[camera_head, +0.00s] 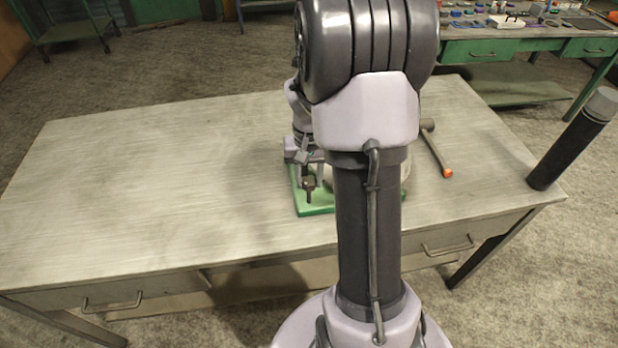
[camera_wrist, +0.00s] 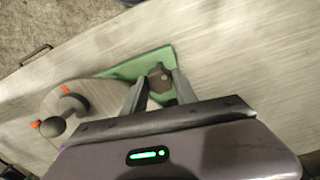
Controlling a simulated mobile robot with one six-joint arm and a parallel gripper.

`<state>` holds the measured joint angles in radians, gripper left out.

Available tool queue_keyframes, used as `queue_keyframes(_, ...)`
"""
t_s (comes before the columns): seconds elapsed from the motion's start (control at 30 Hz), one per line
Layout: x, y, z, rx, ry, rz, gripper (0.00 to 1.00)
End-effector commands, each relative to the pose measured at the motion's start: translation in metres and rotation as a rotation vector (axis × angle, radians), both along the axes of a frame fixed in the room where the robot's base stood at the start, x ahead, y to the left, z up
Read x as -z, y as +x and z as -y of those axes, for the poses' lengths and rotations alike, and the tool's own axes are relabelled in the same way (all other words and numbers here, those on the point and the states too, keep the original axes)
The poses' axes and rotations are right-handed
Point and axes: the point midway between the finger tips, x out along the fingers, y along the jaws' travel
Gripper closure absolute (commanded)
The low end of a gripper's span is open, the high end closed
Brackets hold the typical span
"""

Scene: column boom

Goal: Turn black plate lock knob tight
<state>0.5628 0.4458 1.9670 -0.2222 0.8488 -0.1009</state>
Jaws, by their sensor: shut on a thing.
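A dark knob (camera_wrist: 160,77) stands on a green plate (camera_wrist: 122,69) in the wrist view. The knob also shows in the head view (camera_head: 309,185), near the left side of the green plate (camera_head: 316,208). My gripper (camera_wrist: 160,84) reaches down over the plate, with its two fingers on either side of the knob. It is shut on the knob. My arm hides much of the plate in the head view, and the knob's lower part is hard to make out.
A round grey body (camera_wrist: 98,97) with a dark ball-ended handle (camera_wrist: 52,127) sits beside the knob. A rod with an orange end (camera_head: 438,155) lies right of my arm. A dark post (camera_head: 570,142) stands at the table's right corner. The table's left half (camera_head: 150,180) is clear.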

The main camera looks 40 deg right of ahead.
Motion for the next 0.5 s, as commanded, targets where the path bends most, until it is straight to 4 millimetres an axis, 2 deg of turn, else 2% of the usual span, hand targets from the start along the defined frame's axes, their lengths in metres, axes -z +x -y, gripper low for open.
queue_keyframes(0.5,0.0002,0.0006,0.0004,0.446,-0.001,0.002,1.00)
